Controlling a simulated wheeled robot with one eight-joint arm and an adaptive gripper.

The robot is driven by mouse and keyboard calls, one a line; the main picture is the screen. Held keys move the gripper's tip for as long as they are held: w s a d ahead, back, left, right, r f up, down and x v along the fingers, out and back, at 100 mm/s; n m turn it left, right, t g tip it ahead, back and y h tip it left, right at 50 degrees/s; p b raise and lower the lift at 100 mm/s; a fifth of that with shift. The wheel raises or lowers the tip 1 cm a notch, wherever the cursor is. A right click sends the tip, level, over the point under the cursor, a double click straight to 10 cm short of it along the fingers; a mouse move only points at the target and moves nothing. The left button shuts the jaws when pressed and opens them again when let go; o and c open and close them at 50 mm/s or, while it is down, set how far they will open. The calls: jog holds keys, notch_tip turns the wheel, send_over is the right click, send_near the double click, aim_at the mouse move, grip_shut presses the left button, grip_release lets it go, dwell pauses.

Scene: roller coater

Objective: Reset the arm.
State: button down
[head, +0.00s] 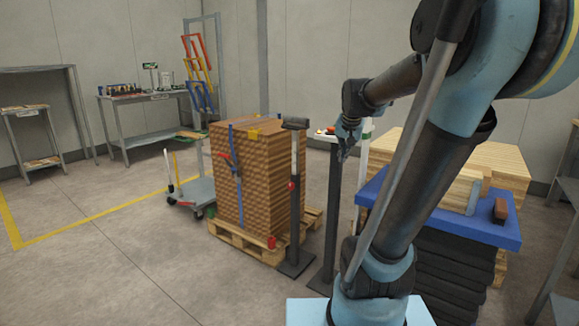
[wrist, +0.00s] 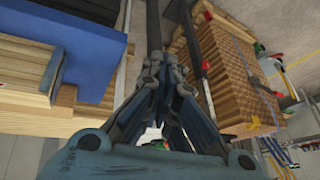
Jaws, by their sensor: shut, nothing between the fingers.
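My gripper (head: 342,154) hangs at the end of my arm near the middle of the head view, pointing down. It is shut and holds nothing. In the wrist view its fingers (wrist: 158,62) come together at the top middle. It is in front of or beside a small white stand top (head: 326,137) with small red and yellow items on it; I cannot tell whether they touch. My arm's blue and black links cross the right half of the head view and hide part of what stands behind.
A strapped brown stack (head: 228,180) sits on a pallet (head: 250,248) left of my gripper. A dark post (head: 294,220) stands at its right. A blue-topped table (head: 470,222) with wooden boards is at the right. Open floor (head: 120,260) lies at the left.

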jog(key=s+f+n+g, duration=0.1)
jog(key=s+f+n, duration=0.1)
jog(key=s+f, duration=0.6)
jog(key=s+f+n+g, duration=0.2)
jog(key=s+f, duration=0.7)
jog(key=s, duration=0.8)
jog(key=shift+s+f, duration=0.15)
jog(key=shift+f, duration=0.1)
jog(key=shift+a, duration=0.1)
